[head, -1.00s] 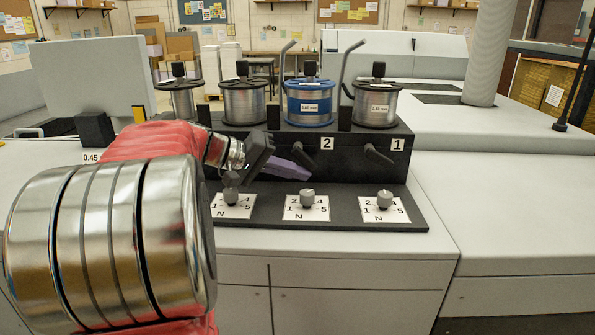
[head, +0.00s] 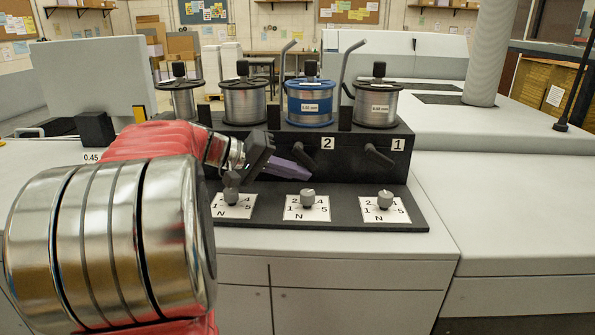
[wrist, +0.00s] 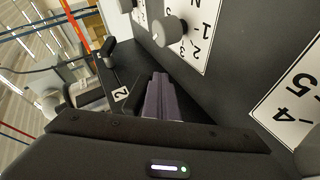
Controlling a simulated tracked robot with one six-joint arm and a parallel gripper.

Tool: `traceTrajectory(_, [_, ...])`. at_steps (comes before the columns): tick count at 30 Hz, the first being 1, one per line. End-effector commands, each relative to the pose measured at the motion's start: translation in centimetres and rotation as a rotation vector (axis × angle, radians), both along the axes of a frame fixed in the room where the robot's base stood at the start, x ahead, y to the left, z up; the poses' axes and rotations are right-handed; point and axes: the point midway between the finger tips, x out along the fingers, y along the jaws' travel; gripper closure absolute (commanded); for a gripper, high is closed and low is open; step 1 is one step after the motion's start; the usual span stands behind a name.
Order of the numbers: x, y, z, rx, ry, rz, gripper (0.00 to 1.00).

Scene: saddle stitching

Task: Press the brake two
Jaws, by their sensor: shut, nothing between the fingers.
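The brake two lever (head: 304,153) is a short black handle on the front of the black spool stand, just left of the label "2" (head: 327,143). My gripper (head: 300,175) has purple fingers, shut and empty. In the head view its tips appear just below this lever; I cannot tell whether they touch it. In the wrist view the shut fingers (wrist: 163,98) point along the black panel beside the label "2" (wrist: 121,94). Lever two is not clear there and may be hidden by the fingers.
A similar lever (head: 378,156) sits left of the label "1" (head: 398,144). Below the fingers is a sloped panel with three knobs, including the middle knob (head: 307,197) and right knob (head: 384,200). Wire spools, one a blue spool (head: 310,103), stand above.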

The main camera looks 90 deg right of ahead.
Motion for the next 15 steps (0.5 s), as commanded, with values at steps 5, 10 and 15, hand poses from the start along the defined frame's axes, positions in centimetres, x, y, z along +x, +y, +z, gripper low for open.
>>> traceTrajectory(5, [0.0, 0.0, 0.5, -0.002, 0.001, 0.0, 1.0])
traceTrajectory(10, [0.0, 0.0, 1.2, -0.003, 0.001, 0.0, 1.0])
traceTrajectory(15, [-0.1, 0.0, 1.7, -0.005, 0.0, 0.0, 1.0])
